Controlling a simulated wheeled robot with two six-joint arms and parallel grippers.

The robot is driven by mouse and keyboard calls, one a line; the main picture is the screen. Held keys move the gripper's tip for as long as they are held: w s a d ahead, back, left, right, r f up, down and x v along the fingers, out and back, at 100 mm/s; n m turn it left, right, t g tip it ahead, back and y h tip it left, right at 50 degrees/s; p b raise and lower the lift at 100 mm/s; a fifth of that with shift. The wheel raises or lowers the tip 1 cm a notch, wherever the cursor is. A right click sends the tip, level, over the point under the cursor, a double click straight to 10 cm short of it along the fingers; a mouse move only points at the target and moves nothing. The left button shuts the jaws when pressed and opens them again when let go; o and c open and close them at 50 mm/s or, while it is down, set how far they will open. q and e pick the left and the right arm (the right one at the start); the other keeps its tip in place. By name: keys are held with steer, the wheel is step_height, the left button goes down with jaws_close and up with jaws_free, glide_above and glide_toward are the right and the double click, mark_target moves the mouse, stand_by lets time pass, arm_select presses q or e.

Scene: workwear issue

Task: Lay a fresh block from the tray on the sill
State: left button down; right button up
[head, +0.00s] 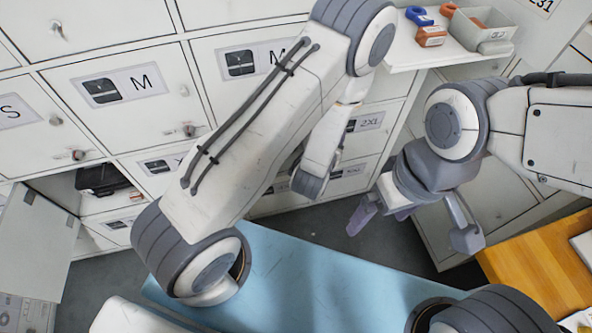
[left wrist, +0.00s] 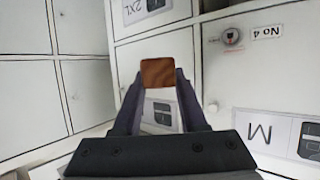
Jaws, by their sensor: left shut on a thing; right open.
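My left gripper (left wrist: 158,92) is shut on a brown block (left wrist: 158,73), gripped between its fingertips in front of white locker doors in the left wrist view. In the head view my left arm hides that gripper and the block. A pale grey tray (head: 497,36) stands on a white ledge (head: 404,52) at the top right, with an orange-brown piece inside. The ledge may be the sill; I cannot tell for sure. My right gripper (head: 384,214) is open and empty, its fingers pointing down above the floor.
An orange-brown block (head: 431,37), a blue item (head: 418,16) and a small orange item (head: 448,9) lie beside the tray. A light blue bench top (head: 310,275) lies below the arms. A wooden table (head: 540,262) is at right. A locker door (head: 32,240) hangs open at left.

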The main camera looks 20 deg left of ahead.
mark_target(294, 162)
arm_select(q)
steer(key=w+a+f+m+h+b, duration=0.1)
steer(key=a+f+b, duration=0.1)
steer(key=f+b, duration=1.25)
steer(key=w+a+f+b, duration=0.2)
steer(key=f+b, duration=1.2)
steer(key=b, duration=0.1)
steer(key=w+a+f+m+h+b, duration=0.1)
steer(key=a+f+b, duration=0.1)
steer(key=f+b, duration=1.25)
steer(key=w+a+b, duration=0.1)
steer(key=w+a, duration=0.2)
steer(key=w+a+b, duration=0.2)
steer(key=w+a, duration=0.1)
steer(key=w, duration=0.1)
steer(key=w+a+b, duration=0.2)
steer(key=w+a, duration=0.1)
steer(key=shift+w, duration=0.25)
steer(key=w+a+b, duration=0.1)
steer(key=w+a, duration=0.1)
steer(key=w+b, duration=0.1)
steer(key=shift+w+a+f+b, duration=0.2)
steer(key=shift+a+f+b, duration=0.1)
steer(key=shift+a, duration=0.1)
steer(key=shift+s+r, duration=0.1)
